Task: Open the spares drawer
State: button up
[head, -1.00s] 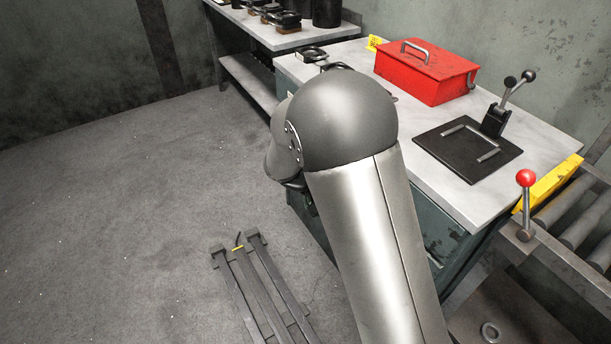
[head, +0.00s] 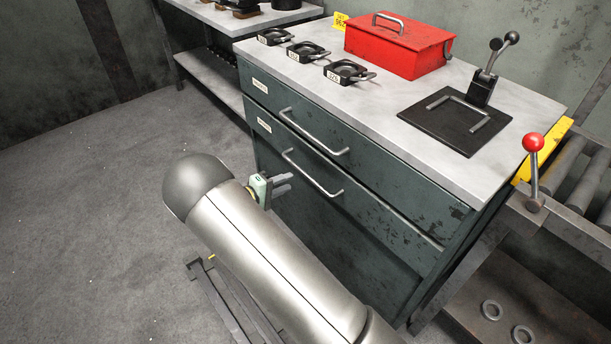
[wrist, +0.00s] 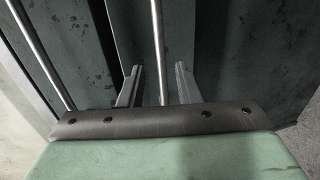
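The green cabinet has two drawers, an upper one (head: 345,165) and a lower one (head: 365,215). Each has a bar handle and a small label that I cannot read, so I cannot tell which is the spares drawer. The upper handle (head: 313,132) and lower handle (head: 312,174) are clear in the head view. My gripper (head: 291,182) is in front of the cabinet, near the lower handle, fingers toward it. In the wrist view my gripper (wrist: 158,70) is open, with one handle bar (wrist: 158,40) lined up between its fingers; contact is unclear.
A red toolbox (head: 397,46), several black clamp-like pieces (head: 308,51) and a black lever plate (head: 455,124) are on the countertop. A red-knobbed lever (head: 533,143) and rollers stand at right. Open floor (head: 90,200) lies at left.

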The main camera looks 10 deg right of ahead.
aim_at(304, 175)
jog(key=x, duration=0.8)
jog(key=shift+w+d, duration=0.2)
jog(key=shift+d, duration=0.15)
grip_shut()
